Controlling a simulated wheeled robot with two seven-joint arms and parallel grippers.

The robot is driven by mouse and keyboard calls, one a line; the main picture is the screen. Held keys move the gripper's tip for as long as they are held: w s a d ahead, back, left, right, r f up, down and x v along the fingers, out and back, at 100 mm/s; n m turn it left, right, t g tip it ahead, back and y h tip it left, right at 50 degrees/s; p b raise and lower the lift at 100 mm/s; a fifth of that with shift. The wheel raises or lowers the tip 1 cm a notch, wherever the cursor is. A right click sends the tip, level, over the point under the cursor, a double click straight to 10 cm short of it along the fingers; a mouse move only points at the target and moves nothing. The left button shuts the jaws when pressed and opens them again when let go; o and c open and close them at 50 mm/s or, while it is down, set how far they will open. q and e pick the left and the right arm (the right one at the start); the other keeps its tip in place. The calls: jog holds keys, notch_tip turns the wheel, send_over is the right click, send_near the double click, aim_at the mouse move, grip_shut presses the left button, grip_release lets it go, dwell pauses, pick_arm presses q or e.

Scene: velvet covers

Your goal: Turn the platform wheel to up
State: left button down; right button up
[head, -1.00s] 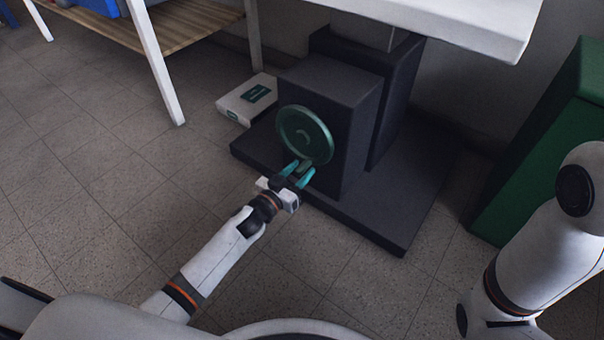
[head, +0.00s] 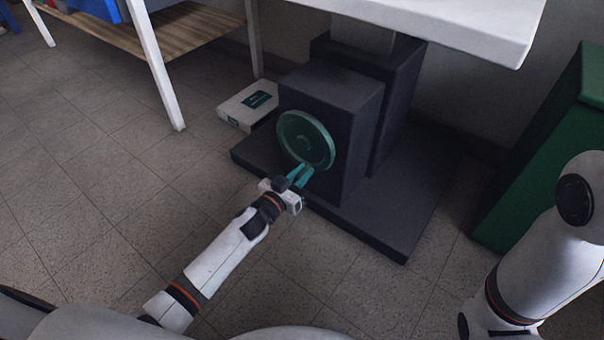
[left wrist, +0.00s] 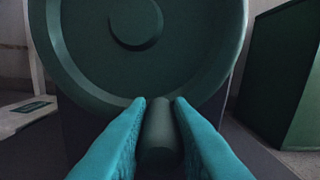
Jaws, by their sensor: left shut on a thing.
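The platform wheel (head: 304,137) is a round dark green disc on the front of a dark box. It fills the top of the left wrist view (left wrist: 95,55), with a raised round hub at its middle. A short cylindrical handle (left wrist: 160,132) sticks out from the wheel's lower rim toward me. My left gripper (head: 300,175), with teal fingers, is at the bottom of the wheel and shut on that handle. The fingers (left wrist: 158,135) lie on either side of it. My right arm shows at the right of the head view, but its gripper is out of view.
The dark box (head: 340,92) stands on a wide dark base (head: 395,215) under a white tabletop (head: 470,22). A white box (head: 240,108) lies on the floor to its left. A green cabinet (head: 550,150) stands at right. The tiled floor at left is clear.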

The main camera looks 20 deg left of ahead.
pick_arm(q)
jog(key=shift+s+d, duration=0.1)
jog(key=shift+d, duration=0.15)
